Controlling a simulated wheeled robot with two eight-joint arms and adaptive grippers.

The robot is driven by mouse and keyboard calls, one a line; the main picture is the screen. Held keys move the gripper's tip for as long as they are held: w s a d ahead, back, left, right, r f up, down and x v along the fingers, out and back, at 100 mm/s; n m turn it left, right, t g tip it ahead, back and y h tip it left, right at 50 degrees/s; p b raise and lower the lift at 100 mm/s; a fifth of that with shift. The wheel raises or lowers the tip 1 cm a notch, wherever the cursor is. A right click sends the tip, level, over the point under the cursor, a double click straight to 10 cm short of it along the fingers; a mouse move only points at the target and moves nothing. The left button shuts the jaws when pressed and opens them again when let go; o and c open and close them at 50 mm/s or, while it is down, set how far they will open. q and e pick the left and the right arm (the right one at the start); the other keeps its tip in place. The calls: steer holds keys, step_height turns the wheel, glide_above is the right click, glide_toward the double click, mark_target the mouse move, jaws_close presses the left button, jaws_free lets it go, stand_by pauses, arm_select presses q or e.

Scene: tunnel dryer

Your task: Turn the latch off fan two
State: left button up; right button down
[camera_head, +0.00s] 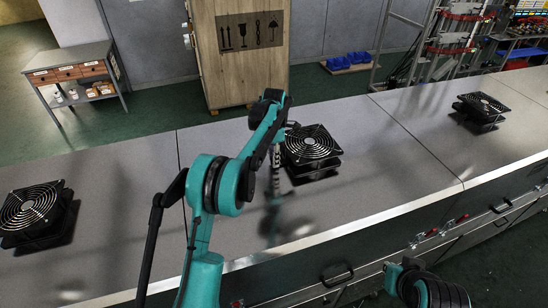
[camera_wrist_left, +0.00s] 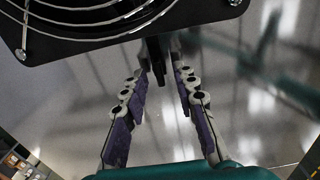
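Three black fans with round wire guards sit on the grey dryer top: one at the left (camera_head: 34,212), one in the middle (camera_head: 312,145), one at the right (camera_head: 482,106). My left gripper (camera_head: 277,178) points down just left of the middle fan. In the left wrist view, the fan (camera_wrist_left: 85,22) fills the top left. There my left gripper (camera_wrist_left: 162,80) is open, its purple-padded fingers apart below the fan's edge. A narrow dark piece (camera_wrist_left: 156,58) shows at the far end between the fingers; I cannot tell whether it is the latch. My right gripper is not in view.
The dryer top (camera_head: 400,180) is clear between the fans. Its front has black handles (camera_head: 337,275) and red-handled clasps (camera_head: 455,221).

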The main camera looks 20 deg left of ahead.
arm_select(q)
jaws_close()
steer(key=shift+m, duration=0.4)
steer(key=m+b, duration=0.1)
steer(key=m, duration=0.1)
steer(key=shift+w+m, duration=0.1)
steer(key=shift+m, duration=0.2)
steer(key=m, duration=0.3)
steer(key=shift+m+b, duration=0.3)
steer(key=shift+b, duration=0.1)
steer(key=m, duration=0.5)
steer(key=shift+w+m+b, duration=0.15)
steer(key=shift+m+b, duration=0.15)
steer(key=shift+b, duration=0.05)
steer(key=m, duration=0.5)
steer(key=shift+m, duration=0.3)
